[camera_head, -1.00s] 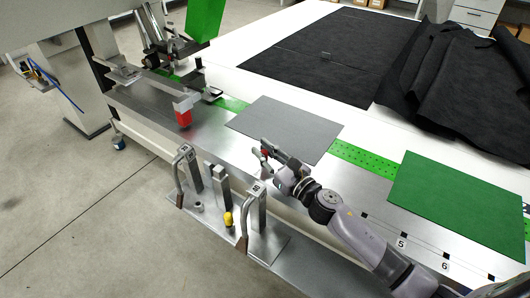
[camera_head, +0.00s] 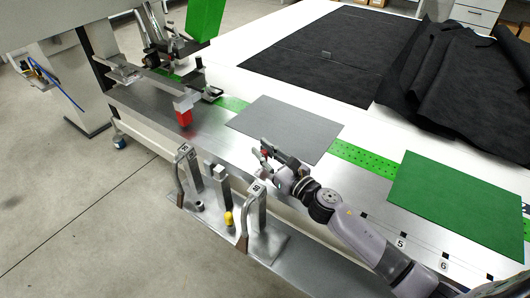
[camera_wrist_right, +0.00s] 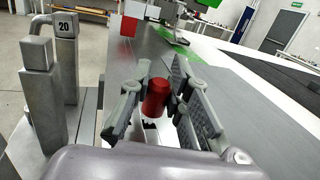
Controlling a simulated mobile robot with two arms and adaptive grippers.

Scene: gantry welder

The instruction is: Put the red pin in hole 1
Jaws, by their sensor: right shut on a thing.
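The red pin (camera_wrist_right: 157,97) is a short red cylinder between the two fingers of my right gripper (camera_wrist_right: 160,100) in the right wrist view. The gripper is shut on it. In the head view my right gripper (camera_head: 266,155) is over the table's front edge, just in front of the grey sheet, with a bit of red at its fingers. Hole 1 cannot be made out. Labels 5 (camera_head: 401,243) and 6 (camera_head: 444,266) show beside dark marks along the table's edge at the right. My left gripper is not in view.
A red-tipped welder head (camera_head: 184,111) hangs at the left. Metal posts, one labelled 20 (camera_wrist_right: 66,27), and a yellow pin (camera_head: 228,219) stand on a plate near the front edge. A grey sheet (camera_head: 285,128) and a green sheet (camera_head: 460,195) lie on the table.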

